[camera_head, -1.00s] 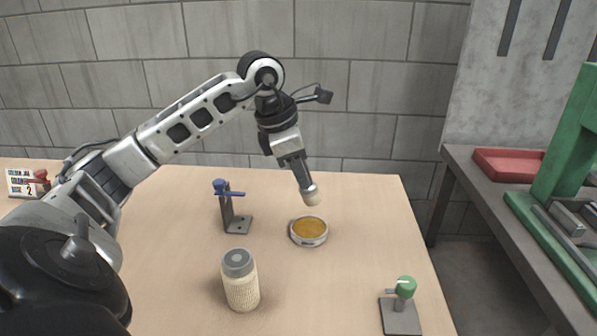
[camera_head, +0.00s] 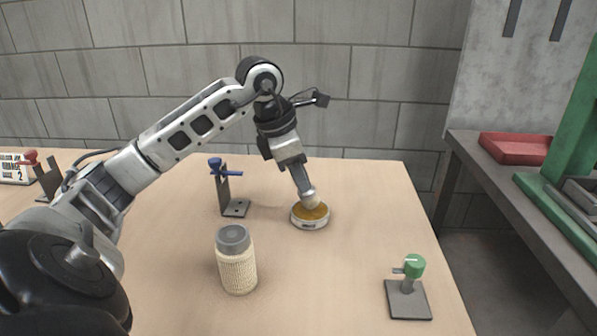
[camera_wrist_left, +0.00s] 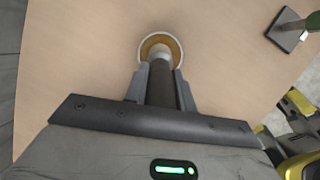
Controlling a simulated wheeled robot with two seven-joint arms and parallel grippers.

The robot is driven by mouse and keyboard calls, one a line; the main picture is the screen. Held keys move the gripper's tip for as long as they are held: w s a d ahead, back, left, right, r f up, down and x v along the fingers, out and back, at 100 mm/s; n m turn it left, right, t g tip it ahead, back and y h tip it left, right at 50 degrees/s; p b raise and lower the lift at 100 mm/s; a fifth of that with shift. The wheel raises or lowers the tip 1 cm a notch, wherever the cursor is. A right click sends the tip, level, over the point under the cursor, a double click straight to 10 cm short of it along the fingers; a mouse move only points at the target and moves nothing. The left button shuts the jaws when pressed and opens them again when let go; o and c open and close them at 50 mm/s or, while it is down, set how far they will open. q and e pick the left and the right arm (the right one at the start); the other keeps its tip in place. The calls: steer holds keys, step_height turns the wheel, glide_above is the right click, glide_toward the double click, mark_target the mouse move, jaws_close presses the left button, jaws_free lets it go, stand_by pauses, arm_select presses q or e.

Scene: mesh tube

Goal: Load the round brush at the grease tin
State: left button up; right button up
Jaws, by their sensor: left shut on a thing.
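My left gripper (camera_head: 301,180) is shut on the round brush, which points down and a little to the right. The brush's pale round tip (camera_head: 313,201) is at the grease tin (camera_head: 309,223), over its amber grease; it looks to touch the grease, but I cannot tell how deep. The tin is a shallow round metal dish on the table. In the left wrist view the brush's dark handle (camera_wrist_left: 161,88) lies between the fingers, and its tip covers the middle of the tin (camera_wrist_left: 143,53). My right gripper is not in view.
A mesh-covered tube with a grey cap (camera_head: 237,262) stands upright at the front. A blue-topped stand (camera_head: 226,190) is left of the tin, and a green-topped stand (camera_head: 409,285) is at the front right. A side bench (camera_head: 500,180) holds a red tray (camera_head: 517,149).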

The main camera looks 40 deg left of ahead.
arm_select(q)
steer(key=shift+f+b, duration=0.3)
steer(key=shift+f, duration=0.05)
stand_by(0.8)
steer(key=shift+f, duration=0.25)
steer(key=shift+f, duration=0.1)
stand_by(1.2)
